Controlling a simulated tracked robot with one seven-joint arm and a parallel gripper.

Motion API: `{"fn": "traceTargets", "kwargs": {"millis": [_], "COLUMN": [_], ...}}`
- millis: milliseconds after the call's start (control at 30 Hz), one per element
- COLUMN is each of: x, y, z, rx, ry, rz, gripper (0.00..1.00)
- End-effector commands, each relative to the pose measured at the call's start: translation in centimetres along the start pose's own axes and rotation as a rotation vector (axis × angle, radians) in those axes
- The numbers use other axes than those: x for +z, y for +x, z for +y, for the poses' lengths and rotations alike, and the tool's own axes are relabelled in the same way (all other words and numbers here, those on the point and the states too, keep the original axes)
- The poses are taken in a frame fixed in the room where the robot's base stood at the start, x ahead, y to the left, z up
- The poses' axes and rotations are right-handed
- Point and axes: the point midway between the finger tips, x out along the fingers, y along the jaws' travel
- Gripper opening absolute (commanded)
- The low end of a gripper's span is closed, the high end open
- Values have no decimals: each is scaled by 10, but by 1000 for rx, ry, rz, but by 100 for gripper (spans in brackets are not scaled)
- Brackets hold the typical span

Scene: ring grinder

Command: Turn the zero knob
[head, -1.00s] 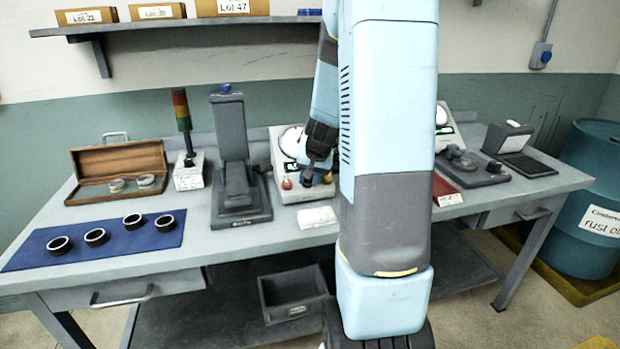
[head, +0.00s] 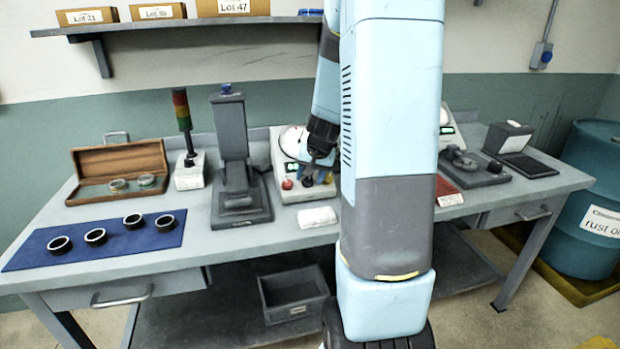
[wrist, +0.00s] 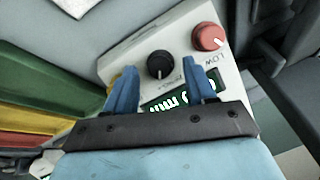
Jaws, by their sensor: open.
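The white gauge box (head: 281,158) stands on the bench, partly behind my arm in the head view. In the wrist view its face carries a black knob (wrist: 160,64) with a white pointer mark, a red knob (wrist: 208,37) beside the word LOW, and a lit green display (wrist: 180,97) partly covered by my gripper. The label by the black knob is too small to read. My gripper (wrist: 162,76) is open, its two blue fingers on either side of the black knob in the picture. Whether they touch it I cannot tell. Something yellow shows behind the left finger.
A dark grey stand (head: 232,150) and a signal light (head: 184,125) are left of the box. A white cloth or pad (head: 317,217) lies in front of it. A blue mat (head: 100,240) with several rings and a wooden case (head: 120,168) are farther left.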

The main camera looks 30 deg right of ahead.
Motion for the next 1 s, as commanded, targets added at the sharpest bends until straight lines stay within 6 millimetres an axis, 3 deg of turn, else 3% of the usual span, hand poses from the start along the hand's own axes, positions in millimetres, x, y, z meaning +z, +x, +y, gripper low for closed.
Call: {"fn": "traceTargets", "kwargs": {"millis": [600,800,1000], "x": [0,0,1], "y": [-99,-119,-125], "z": [0,0,0], "rx": [-1,0,0], "ry": [0,1,1], "rz": [3,1,0], "gripper": [55,55,55]}}
